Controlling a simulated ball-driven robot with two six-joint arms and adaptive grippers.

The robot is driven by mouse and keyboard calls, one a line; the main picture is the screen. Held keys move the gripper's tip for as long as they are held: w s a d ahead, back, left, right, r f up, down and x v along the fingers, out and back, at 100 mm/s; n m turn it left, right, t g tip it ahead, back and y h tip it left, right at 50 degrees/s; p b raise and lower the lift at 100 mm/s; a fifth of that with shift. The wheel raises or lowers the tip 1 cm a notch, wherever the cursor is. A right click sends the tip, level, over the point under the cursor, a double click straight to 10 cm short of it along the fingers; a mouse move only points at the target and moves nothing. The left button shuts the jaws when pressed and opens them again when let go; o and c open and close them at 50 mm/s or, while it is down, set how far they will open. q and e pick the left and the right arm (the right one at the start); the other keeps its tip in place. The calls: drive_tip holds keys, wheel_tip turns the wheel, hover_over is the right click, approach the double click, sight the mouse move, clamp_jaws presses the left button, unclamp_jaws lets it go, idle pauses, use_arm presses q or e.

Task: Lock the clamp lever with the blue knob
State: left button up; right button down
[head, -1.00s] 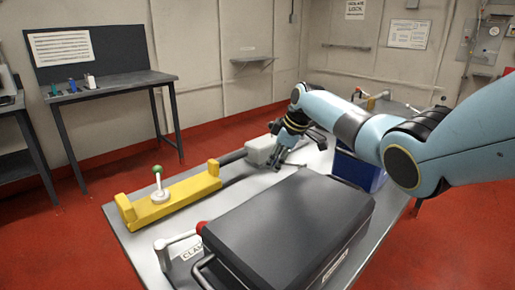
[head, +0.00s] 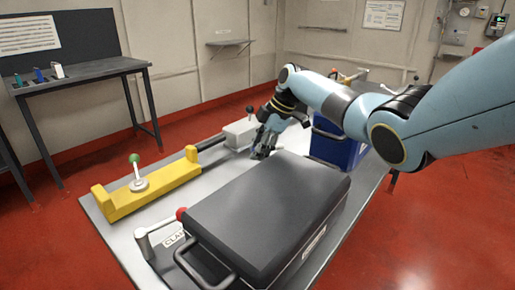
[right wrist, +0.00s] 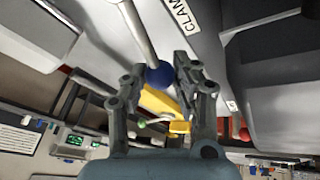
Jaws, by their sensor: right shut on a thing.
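The blue knob (right wrist: 159,76) shows in the right wrist view at the end of a pale metal lever rod (right wrist: 136,30). It sits between the two fingers of my right gripper (right wrist: 165,75), which is shut on it. A white label reading CLAM (right wrist: 182,12) lies next to the rod. In the head view my right gripper (head: 262,150) is low over the table, just beyond the dark case (head: 265,205). The blue knob and its lever are hidden there by the gripper and case. My left gripper is not in view.
A red-knobbed clamp lever (head: 181,214) stands at the case's near left. A yellow bracket (head: 172,177) with a green knob (head: 134,158) and a grey block (head: 238,133) lie on the table's left. A blue bin (head: 333,150) stands to the right of the gripper.

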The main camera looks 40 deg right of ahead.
drive_tip(key=c, duration=1)
unclamp_jaws()
drive_tip(key=v, duration=1.2)
drive_tip(key=shift+c, duration=0.2)
